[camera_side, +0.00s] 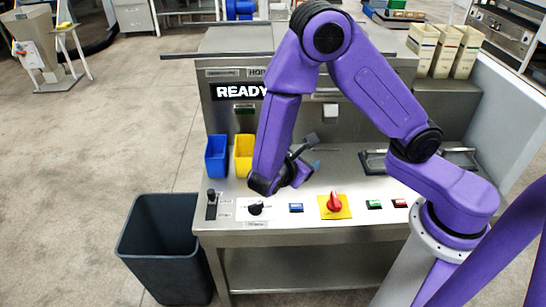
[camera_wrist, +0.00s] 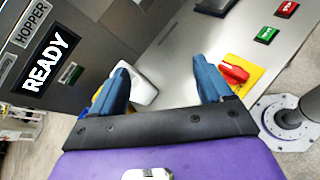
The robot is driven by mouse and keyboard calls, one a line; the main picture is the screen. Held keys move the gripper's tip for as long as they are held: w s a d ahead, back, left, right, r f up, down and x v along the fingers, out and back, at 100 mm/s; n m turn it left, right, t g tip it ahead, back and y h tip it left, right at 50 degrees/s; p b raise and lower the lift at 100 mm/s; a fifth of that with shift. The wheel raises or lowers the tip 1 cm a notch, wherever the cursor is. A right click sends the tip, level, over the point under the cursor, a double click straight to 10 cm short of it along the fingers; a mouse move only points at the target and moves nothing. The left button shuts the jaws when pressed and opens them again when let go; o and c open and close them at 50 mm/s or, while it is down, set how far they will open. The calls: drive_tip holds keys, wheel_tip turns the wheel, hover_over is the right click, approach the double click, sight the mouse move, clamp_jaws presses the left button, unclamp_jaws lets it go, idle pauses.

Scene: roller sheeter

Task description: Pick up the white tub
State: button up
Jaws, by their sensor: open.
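The white tub (camera_wrist: 144,88) shows in the wrist view between my fingers, close beside the left finger, which covers part of it. I cannot make it out in the side view, where my arm blocks part of the worktop. My gripper (camera_wrist: 160,64) is open, with its two blue fingers wide apart and nothing held between them. In the side view my gripper (camera_side: 313,152) hangs low over the middle of the steel worktop, partly behind my arm. I cannot tell whether a finger touches the tub.
A blue bin (camera_side: 216,157) and a yellow bin (camera_side: 243,157) stand at the worktop's left. A red knob (camera_side: 335,202) and several buttons line the front edge. A metal frame (camera_side: 374,163) lies at right. The machine with the READY sign (camera_side: 240,91) rises behind. A dark waste bin (camera_side: 135,240) stands on the floor.

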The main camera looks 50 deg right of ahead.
drive_tip(key=w+a+f+n+t, duration=0.1)
drive_tip(key=f+n+t, duration=0.2)
drive_tip(key=f, duration=0.1)
drive_tip(key=w+a+f+n+t, duration=0.1)
drive_tip(key=w+f+n+t, duration=0.1)
drive_tip(key=f+n+t, duration=0.1)
drive_tip(key=w+a+f+n+t, duration=0.1)
drive_tip(key=f+n+t, duration=0.2)
drive_tip(key=f, duration=0.3)
drive_tip(key=shift+w+a+n, duration=0.15)
drive_tip(key=shift+w+n, duration=0.25)
drive_tip(key=x, duration=1.7)
drive_tip(key=shift+d, duration=0.25)
drive_tip(key=c, duration=0.8)
drive_tip(key=shift+o, duration=0.2)
drive_tip(key=shift+r, duration=0.1)
drive_tip(key=shift+r, duration=4.8)
drive_tip(key=s+d+f, duration=0.1)
drive_tip(key=s+d, duration=1.2)
drive_tip(key=shift+s+d+f, duration=0.2)
drive_tip(key=shift+f, duration=0.15)
